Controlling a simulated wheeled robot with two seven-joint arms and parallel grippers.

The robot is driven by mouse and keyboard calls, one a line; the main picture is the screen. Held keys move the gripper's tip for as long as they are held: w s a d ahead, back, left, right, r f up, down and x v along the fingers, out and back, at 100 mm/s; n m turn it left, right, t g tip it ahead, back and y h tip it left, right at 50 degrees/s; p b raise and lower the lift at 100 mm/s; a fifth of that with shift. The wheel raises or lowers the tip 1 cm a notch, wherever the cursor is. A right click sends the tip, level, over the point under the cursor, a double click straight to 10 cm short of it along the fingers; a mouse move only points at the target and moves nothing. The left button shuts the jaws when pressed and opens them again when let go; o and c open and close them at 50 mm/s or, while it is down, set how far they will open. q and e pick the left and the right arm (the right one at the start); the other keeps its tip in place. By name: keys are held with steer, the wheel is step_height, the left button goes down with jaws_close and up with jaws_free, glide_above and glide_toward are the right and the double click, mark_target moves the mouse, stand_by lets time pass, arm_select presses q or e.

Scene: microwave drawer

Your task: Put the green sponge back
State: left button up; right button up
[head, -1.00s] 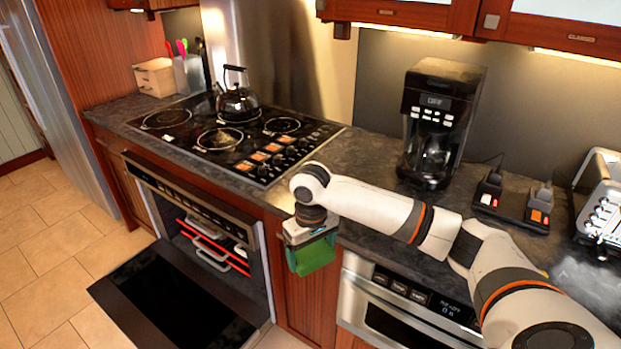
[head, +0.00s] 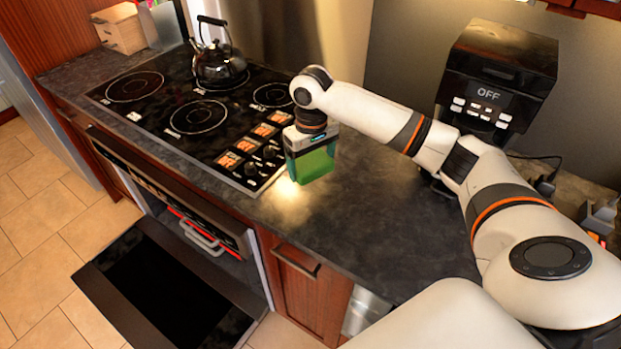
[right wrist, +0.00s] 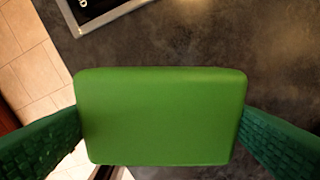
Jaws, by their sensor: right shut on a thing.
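My right gripper (head: 312,158) is shut on the green sponge (head: 314,166) and holds it over the dark stone counter, just right of the cooktop's front right corner. In the right wrist view the sponge (right wrist: 160,116) fills the middle, with a green textured finger pad on each side of it. The dark counter (right wrist: 215,35) lies beyond the sponge in that view. I cannot tell how high above the counter it is. My left gripper is not in view.
The black cooktop (head: 190,115) with a kettle (head: 220,65) lies to the left. A coffee maker (head: 497,80) stands behind my right arm. The oven door (head: 165,285) hangs open below the counter. The counter's front middle (head: 340,240) is clear.

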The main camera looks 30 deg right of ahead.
steer(key=p, duration=0.1)
glide_above(311, 200)
steer(key=f, duration=0.4)
steer(key=shift+s+f, duration=0.25)
steer(key=shift+f, duration=0.05)
steer(key=f, duration=0.4)
steer(key=shift+w+d+p, duration=0.1)
steer(key=shift+w+p, duration=0.15)
steer(key=shift+p, duration=0.1)
steer(key=shift+f, duration=0.2)
steer(key=o, duration=0.7)
steer(key=shift+c, duration=0.2)
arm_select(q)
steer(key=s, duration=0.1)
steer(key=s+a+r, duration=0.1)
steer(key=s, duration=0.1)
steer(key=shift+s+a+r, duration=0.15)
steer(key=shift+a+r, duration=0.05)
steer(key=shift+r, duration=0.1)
arm_select(e)
steer(key=shift+o, duration=0.3)
